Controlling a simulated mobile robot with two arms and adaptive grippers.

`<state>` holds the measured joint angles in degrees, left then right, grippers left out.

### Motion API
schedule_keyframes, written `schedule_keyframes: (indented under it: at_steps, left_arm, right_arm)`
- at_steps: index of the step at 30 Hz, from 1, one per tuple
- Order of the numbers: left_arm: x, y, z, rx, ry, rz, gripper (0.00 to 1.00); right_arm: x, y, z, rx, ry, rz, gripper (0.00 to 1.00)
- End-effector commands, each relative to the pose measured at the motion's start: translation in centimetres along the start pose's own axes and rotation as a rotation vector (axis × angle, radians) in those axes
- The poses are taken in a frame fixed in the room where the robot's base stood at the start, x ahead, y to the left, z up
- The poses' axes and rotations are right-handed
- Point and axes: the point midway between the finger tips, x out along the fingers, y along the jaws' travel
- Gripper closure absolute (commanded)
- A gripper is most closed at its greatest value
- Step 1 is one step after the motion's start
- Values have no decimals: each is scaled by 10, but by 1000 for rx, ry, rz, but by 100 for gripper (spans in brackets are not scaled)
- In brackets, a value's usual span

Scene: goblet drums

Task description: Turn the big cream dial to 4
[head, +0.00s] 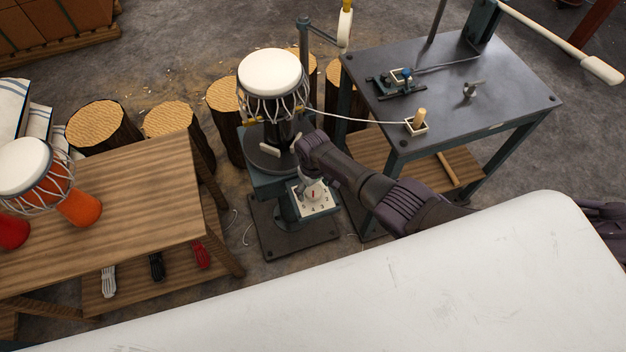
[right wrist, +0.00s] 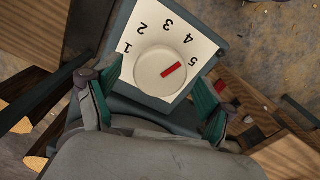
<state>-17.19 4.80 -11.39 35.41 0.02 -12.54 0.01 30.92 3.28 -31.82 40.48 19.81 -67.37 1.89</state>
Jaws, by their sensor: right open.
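The big cream dial (right wrist: 155,76) is a round knob on a white number plate (right wrist: 203,47) in the right wrist view. The plate carries the digits 1 to 5. The red mark (right wrist: 173,69) on the dial points about toward the 5. My right gripper (right wrist: 157,88) is open, with one green-padded finger on each side of the dial; I cannot tell whether they touch it. In the head view my right gripper (head: 312,188) is over the number plate (head: 322,204), low on the drum stand, and hides most of the dial. My left gripper is not in view.
A cream-topped goblet drum (head: 272,75) stands on the stand above the plate. A metal table (head: 480,95) with a cord post is at right. A wooden table (head: 130,210) with drums is at left. A large white surface (head: 400,290) fills the foreground.

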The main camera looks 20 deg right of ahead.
Motion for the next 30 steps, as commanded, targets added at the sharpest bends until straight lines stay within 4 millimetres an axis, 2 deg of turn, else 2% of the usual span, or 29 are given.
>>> schedule_keyframes:
  at_steps: [5,18,21,30]
  left_arm:
    - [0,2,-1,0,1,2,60]
    - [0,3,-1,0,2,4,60]
    - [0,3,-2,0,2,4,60]
    - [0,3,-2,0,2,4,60]
  right_arm:
    - [-16,0,0,-1,2,-1,18]
    - [-94,0,0,0,4,0,18]
    - [-106,0,-1,0,3,0,18]
    - [-118,0,0,0,0,1,18]
